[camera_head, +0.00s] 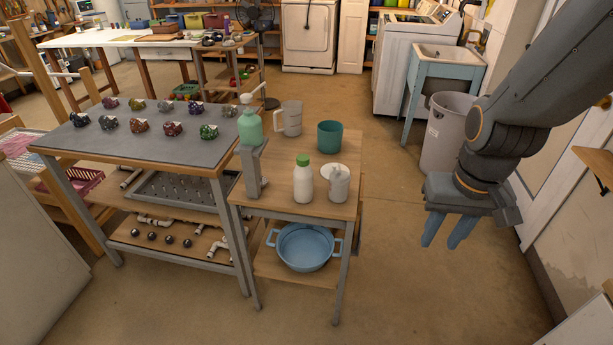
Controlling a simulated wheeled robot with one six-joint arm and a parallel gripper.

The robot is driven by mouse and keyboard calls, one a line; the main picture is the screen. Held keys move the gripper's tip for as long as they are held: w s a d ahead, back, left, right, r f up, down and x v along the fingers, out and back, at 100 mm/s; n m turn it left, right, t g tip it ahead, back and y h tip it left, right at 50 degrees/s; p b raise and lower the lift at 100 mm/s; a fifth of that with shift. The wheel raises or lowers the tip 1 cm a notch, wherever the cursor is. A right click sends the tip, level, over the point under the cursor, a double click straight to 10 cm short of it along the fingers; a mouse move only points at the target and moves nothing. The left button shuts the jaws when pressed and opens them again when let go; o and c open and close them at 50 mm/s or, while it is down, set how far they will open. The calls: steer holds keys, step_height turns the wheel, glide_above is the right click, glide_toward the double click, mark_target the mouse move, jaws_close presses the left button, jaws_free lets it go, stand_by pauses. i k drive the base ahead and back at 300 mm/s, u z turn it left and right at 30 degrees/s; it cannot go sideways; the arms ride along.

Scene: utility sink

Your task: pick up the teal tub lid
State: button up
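A teal tub (330,138) stands upright on the small wooden cart top (275,192), toward its back right. I cannot make out a separate teal lid; the top of the tub looks dark, and I cannot tell whether that is a lid or an open mouth. My gripper (441,244) hangs in the air to the right of the cart, pointing down. Its two blue fingers are apart with nothing between them. It is well clear of the tub.
Around the tub stand a grey mug (290,118), a green pump bottle (250,126), a white bottle with green cap (303,180) and a pale canister (339,184). A blue basin (303,248) sits on the lower shelf. A grey bin (445,134) stands behind my gripper. Floor right of the cart is clear.

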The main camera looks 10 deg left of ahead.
mark_target(324, 171)
steer(key=u, duration=0.5)
steer(key=i, duration=1)
